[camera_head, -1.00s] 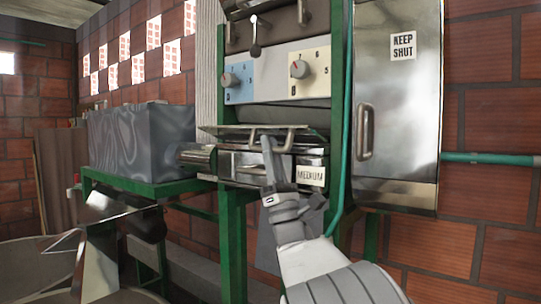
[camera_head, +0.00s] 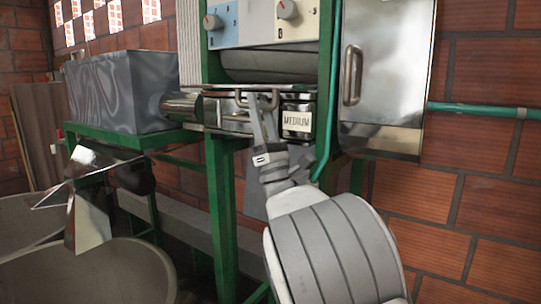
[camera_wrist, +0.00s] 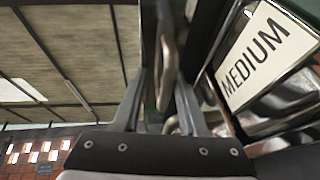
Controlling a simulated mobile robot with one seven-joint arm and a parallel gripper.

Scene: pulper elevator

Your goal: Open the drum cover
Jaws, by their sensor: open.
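The grey drum (camera_head: 268,62) shows in the opening of the green-framed machine, below the dial panel. A thin metal cover (camera_head: 222,94) juts out below the drum, seen nearly edge-on and roughly level. It has a small bar handle (camera_head: 275,98), which also shows in the wrist view (camera_wrist: 166,62). My gripper (camera_head: 262,112) is at the cover's front from below, with its fingers pointing up. In the wrist view my gripper (camera_wrist: 160,100) is open, with the handle's bar between or just beyond the fingers. Contact with the bar cannot be told.
A box with a "MEDIUM" label (camera_head: 297,121) sits close right of my gripper. A metal cabinet door (camera_head: 390,75) with a vertical handle (camera_head: 351,76) and a green pipe (camera_head: 329,110) are further right. A metal chute (camera_head: 88,215) and large round tubs (camera_head: 90,275) stand at left.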

